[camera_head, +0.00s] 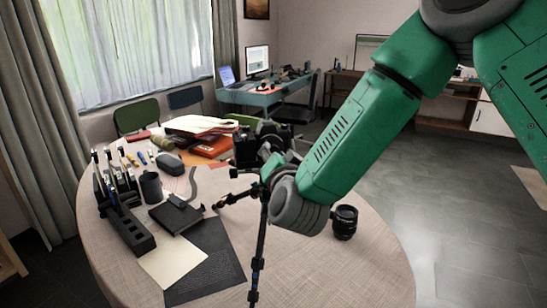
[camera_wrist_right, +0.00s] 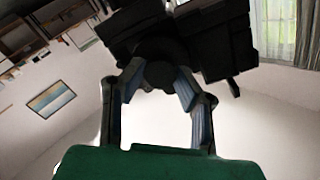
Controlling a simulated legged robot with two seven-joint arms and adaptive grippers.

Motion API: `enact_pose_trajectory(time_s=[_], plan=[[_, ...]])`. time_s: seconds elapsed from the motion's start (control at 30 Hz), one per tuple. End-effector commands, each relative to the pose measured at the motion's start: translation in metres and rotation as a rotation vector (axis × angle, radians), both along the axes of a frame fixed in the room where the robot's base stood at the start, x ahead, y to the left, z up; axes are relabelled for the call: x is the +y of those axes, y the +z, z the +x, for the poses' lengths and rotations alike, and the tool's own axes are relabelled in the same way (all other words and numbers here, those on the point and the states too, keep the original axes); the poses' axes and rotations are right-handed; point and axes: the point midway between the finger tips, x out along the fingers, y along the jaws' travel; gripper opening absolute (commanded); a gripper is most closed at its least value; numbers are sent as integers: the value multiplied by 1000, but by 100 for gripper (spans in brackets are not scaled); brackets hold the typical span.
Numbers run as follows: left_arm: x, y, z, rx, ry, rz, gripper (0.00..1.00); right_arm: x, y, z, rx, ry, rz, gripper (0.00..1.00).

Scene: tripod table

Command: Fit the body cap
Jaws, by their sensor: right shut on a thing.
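A black camera (camera_head: 250,150) sits on a dark tripod (camera_head: 263,215) whose legs stand over the table. My right gripper (camera_head: 268,163) is at the camera, its arm coming in from the upper right and hiding part of it. In the right wrist view, the fingers of my right gripper (camera_wrist_right: 158,80) are shut on a dark round thing, which looks like the body cap (camera_wrist_right: 160,74). The cap is right before the dark camera (camera_wrist_right: 215,40). I cannot tell whether they touch. My left gripper is not in view.
A black lens (camera_head: 344,222) stands on the round table (camera_head: 345,275) at the right. A dark mat (camera_head: 208,268), a pale sheet (camera_head: 172,262), a cup (camera_head: 151,187) and a dark holder with upright tools (camera_head: 122,205) are at the left. The table's front right is mostly clear.

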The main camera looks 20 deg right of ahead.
Motion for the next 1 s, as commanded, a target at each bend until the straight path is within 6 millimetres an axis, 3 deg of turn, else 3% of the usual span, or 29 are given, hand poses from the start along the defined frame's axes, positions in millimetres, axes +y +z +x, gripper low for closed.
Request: enact_pose_trajectory(time_s=[0.17, 0.47, 1.0], plan=[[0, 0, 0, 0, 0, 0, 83, -1, 1, 0, -4, -1, 8, 0], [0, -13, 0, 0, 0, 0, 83, -1, 0, 0, -35, -2, 194, 0], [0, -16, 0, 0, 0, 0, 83, -1, 0, 1, -45, -2, 243, 0]])
